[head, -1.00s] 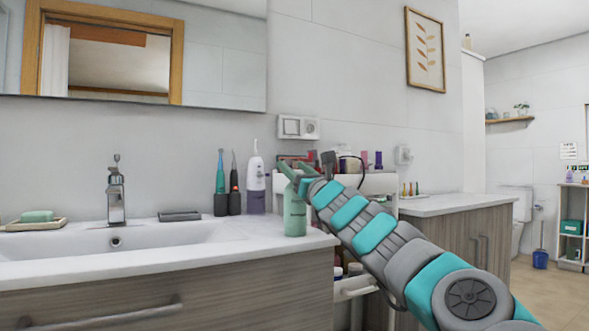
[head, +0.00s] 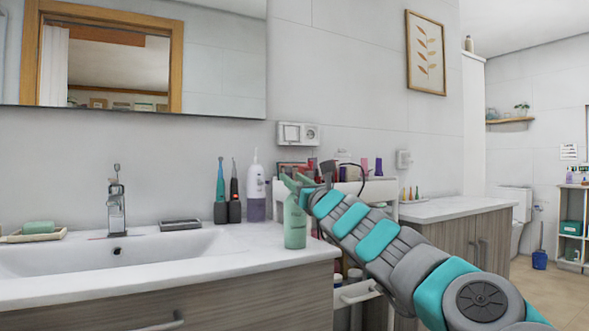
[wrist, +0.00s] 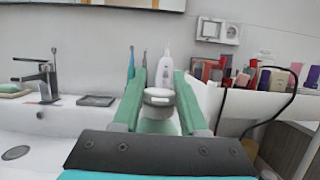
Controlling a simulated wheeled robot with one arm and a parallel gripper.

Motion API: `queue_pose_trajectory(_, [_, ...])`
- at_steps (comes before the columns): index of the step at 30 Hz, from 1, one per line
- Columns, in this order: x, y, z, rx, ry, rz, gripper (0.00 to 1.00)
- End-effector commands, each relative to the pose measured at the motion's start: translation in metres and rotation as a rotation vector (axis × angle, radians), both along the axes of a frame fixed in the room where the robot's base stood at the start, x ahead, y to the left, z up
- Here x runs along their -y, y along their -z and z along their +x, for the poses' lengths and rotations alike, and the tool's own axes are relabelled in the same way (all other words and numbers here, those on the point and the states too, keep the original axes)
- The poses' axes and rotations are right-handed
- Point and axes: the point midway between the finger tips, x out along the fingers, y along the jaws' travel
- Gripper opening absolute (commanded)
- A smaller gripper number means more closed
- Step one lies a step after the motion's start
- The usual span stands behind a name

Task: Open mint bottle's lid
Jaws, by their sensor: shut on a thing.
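The mint bottle (head: 295,223) stands upright near the right front corner of the sink counter in the head view. My gripper (head: 298,181) reaches in from the right at the height of its top. In the wrist view the two mint-green fingers of my gripper (wrist: 158,92) are on either side of the bottle's pale round lid (wrist: 158,97), shut on it. The bottle's body (wrist: 159,126) shows below the lid between the fingers. The head view does not show the lid clearly behind the fingers.
A white oral irrigator (head: 256,190) and two electric toothbrushes (head: 228,195) stand behind the bottle. The sink basin (head: 110,251) lies to the left. A cart with several cosmetics (head: 350,186) stands behind my arm at the right.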

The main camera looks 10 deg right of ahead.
Motion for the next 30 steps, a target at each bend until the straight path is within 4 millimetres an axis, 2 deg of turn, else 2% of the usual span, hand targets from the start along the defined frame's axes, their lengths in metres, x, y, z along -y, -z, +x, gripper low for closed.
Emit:
queue_pose_trajectory(1, [0.001, -0.009, 0.0, -0.016, 0.001, -0.005, 0.0])
queue_pose_trajectory(11, [0.0, -0.019, -0.004, -0.084, 0.004, -0.044, 0.0])
queue_pose_trajectory(30, [-0.002, 0.0, 0.003, -0.194, 0.0, -0.062, 0.0])
